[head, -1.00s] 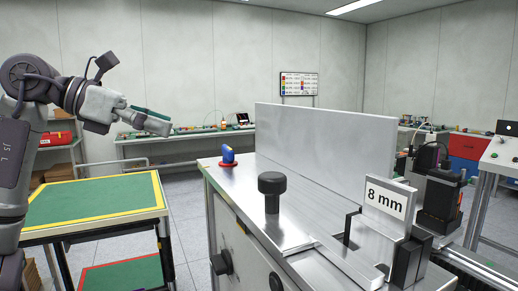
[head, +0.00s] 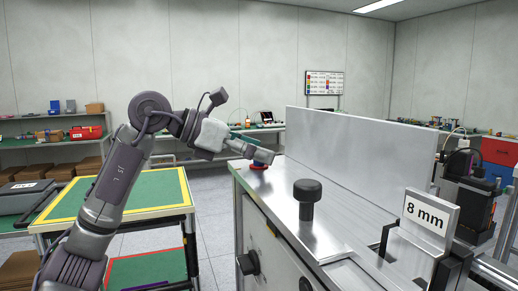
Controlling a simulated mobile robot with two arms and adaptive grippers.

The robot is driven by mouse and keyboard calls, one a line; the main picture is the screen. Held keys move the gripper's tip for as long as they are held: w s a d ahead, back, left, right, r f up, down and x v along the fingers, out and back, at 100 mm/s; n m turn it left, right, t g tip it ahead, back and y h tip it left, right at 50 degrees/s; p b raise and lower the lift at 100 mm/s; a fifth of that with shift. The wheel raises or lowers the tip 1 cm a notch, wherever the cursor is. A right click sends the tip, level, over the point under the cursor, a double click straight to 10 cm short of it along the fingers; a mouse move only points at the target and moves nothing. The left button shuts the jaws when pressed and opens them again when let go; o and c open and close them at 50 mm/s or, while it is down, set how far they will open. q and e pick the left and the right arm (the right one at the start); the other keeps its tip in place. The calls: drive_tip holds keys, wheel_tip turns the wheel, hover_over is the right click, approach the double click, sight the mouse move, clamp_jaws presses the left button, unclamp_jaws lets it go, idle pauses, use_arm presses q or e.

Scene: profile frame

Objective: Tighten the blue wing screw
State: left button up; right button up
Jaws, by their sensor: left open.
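The blue wing screw stands at the far left corner of the metal machine bed (head: 322,238). Its red base (head: 259,167) shows, while its blue wing is hidden behind my left gripper. My left gripper (head: 264,156) reaches in from the left and its fingertips overlap the screw in the head view. The gripper is open; I cannot tell whether its fingers touch the wing or sit around it. My right gripper is out of view.
A black knob (head: 307,197) stands upright on the bed. A tall grey plate (head: 360,150) runs along it, and an "8 mm" block (head: 428,214) is at the right. A green-topped table with yellow edges (head: 120,207) stands below my left arm.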

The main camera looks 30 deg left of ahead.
use_arm(q)
drive_tip(key=shift+c, duration=0.2)
drive_tip(key=c, duration=1)
drive_tip(key=shift+c, duration=0.6)
drive_tip(key=shift+r+m+g+h+p, duration=0.2)
drive_tip(key=shift+m+g+h+p, duration=0.4)
drive_tip(key=shift+p, duration=0.4)
drive_tip(key=m+g+h+p, duration=0.1)
drive_tip(key=m+g+p, duration=0.3)
drive_tip(key=g+p, duration=0.1)
drive_tip(key=m+g+h+p, duration=0.1)
drive_tip(key=m+g+p, duration=0.4)
drive_tip(key=p, duration=0.3)
drive_tip(key=shift+r+m+g, duration=0.2)
drive_tip(key=shift+m+g, duration=0.1)
drive_tip(key=shift+f+m+g+p, duration=0.2)
drive_tip(key=shift+m+g+p, duration=0.35)
drive_tip(key=shift+p, duration=0.6)
drive_tip(key=shift+f, duration=0.1)
drive_tip(key=shift+g, duration=0.25)
drive_tip(key=o, duration=1.2)
drive_tip(key=shift+f, duration=0.1)
drive_tip(key=shift+c, duration=0.2)
